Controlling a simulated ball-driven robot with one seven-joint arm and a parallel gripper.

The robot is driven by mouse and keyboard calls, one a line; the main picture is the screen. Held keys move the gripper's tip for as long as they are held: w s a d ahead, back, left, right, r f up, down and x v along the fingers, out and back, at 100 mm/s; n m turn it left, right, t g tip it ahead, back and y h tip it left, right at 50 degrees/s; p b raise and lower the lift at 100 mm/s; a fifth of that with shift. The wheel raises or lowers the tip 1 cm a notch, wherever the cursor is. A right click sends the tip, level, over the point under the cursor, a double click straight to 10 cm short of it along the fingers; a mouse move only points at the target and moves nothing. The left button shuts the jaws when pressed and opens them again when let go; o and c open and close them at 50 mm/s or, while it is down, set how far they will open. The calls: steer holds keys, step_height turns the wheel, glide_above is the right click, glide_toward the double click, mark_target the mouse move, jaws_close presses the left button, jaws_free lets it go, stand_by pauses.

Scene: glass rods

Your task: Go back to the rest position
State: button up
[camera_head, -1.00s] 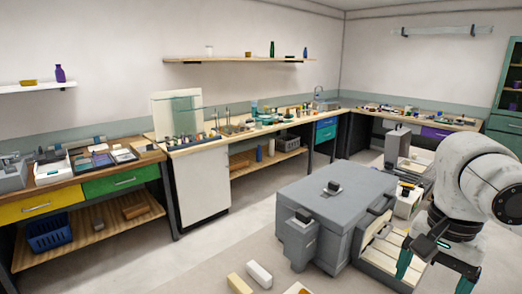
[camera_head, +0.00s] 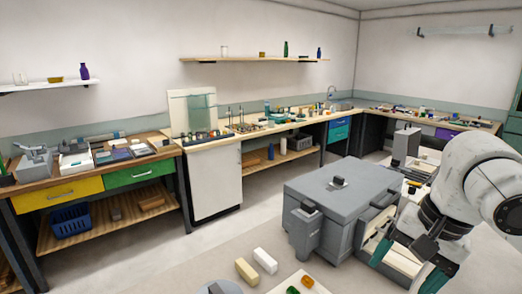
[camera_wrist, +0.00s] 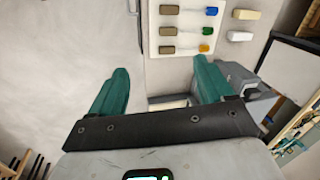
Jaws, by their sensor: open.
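My gripper (camera_head: 405,266) is at the lower right in the head view, in front of the grey machine's open front. Its two teal fingers are spread apart with nothing between them. In the wrist view my gripper (camera_wrist: 160,82) shows both fingers wide apart, with floor and a pale board beyond them. The head view shows my white arm bent downward at the right. I cannot make out glass rods for certain.
A large grey box-shaped machine (camera_head: 338,200) stands close to my arm. A pale board (camera_wrist: 156,38) holds several coloured pieces; two blocks (camera_head: 256,267) lie beside it. Workbenches (camera_head: 160,146) line the walls. Open floor (camera_head: 215,245) lies left of the machine.

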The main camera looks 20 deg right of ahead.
steer(key=w+a+f+n+t+y, duration=0.5)
steer(key=w+a, duration=0.3)
steer(key=a, duration=0.4)
steer(key=s+a+f+n+g+h, duration=0.1)
steer(key=s+f, duration=0.2)
steer(key=f, duration=0.4)
steer(key=s+a+f+g+h, duration=0.1)
steer(key=s+f, duration=0.2)
steer(key=f, duration=0.5)
steer(key=s+d+f+n+g+h, duration=0.2)
steer(key=s+d+f, duration=0.1)
steer(key=s+f, duration=0.4)
steer(key=s+d+f+n+g+h, duration=0.2)
steer(key=s+d+f, duration=0.2)
steer(key=s, duration=1)
step_height(320, 180, down, 3)
steer(key=shift+f+n+h+b, duration=0.1)
steer(key=shift+n+h+b, duration=0.2)
steer(key=shift+n+b, duration=0.1)
